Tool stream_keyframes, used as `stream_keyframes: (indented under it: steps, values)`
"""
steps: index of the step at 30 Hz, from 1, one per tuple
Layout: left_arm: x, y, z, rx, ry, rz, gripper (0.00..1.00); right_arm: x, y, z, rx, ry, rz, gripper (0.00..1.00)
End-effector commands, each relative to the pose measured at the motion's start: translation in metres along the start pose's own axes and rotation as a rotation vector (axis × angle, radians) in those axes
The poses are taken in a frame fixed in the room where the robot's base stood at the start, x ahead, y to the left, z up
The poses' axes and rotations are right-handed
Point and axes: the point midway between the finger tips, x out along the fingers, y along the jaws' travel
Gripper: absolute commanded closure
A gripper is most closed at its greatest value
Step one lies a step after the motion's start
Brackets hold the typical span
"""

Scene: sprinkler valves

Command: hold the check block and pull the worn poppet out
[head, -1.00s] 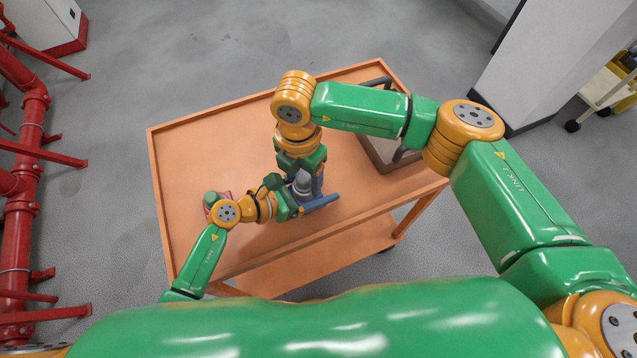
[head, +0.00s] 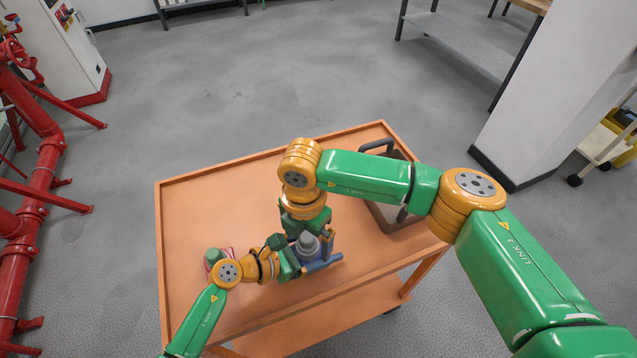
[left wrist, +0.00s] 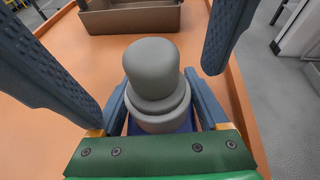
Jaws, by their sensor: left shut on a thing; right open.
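The grey, round-topped poppet (head: 308,243) stands upright near the cart's front edge and fills the middle of the left wrist view (left wrist: 151,70). The blue check block (left wrist: 186,127) shows only in part beneath it. My left gripper (head: 312,264) reaches in from the left, low down, and is shut on the block; its fingers flank the grey piece's base in the left wrist view. My right gripper (head: 318,235) points down from above. Its textured dark blue fingers are open on both sides of the poppet, with visible gaps. The block's lower part is hidden.
The orange cart (head: 215,205) has a raised rim and clear room at its left back. A red and white piece with a green top (head: 213,258) sits beside my left arm. Red pipes (head: 45,160) stand far left.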

Motion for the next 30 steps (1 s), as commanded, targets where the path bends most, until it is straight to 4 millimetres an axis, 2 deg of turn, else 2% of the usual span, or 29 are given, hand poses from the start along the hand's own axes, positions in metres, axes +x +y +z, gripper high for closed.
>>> stream_keyframes:
  steps: [2, 4, 6, 10, 13, 16, 24, 30]
  values:
    - [0.0, 0.0, 0.0, 0.0, 0.001, 0.0, 0.89, 0.0, 0.0, 0.0, 0.0, 0.0, 0.0, 0.03]
    - [0.0, 0.0, 0.0, 0.0, 0.001, 0.0, 0.89, -0.005, 0.001, 0.001, -0.002, -0.002, 0.002, 0.22]
    - [0.0, 0.0, 0.0, 0.0, 0.001, 0.0, 0.89, -0.021, 0.003, 0.002, -0.009, -0.007, 0.008, 0.35]
    - [0.0, 0.0, -0.001, 0.0, 0.001, 0.0, 0.89, -0.056, 0.003, 0.003, -0.007, -0.009, 0.007, 0.35]
    - [0.0, 0.0, -0.001, 0.0, 0.001, 0.0, 0.89, -0.068, 0.001, 0.002, -0.002, -0.004, 0.002, 0.35]
    - [0.0, 0.0, -0.001, 0.0, 0.001, 0.0, 0.89, -0.06, -0.001, 0.0, 0.001, 0.002, -0.002, 0.35]
    - [0.0, 0.0, 0.0, 0.0, 0.001, 0.0, 0.89, -0.016, 0.0, 0.0, 0.001, 0.003, -0.002, 0.35]
    - [0.0, 0.0, 0.0, 0.0, 0.001, 0.0, 0.89, -0.002, 0.0, 0.0, 0.0, 0.001, 0.0, 0.35]
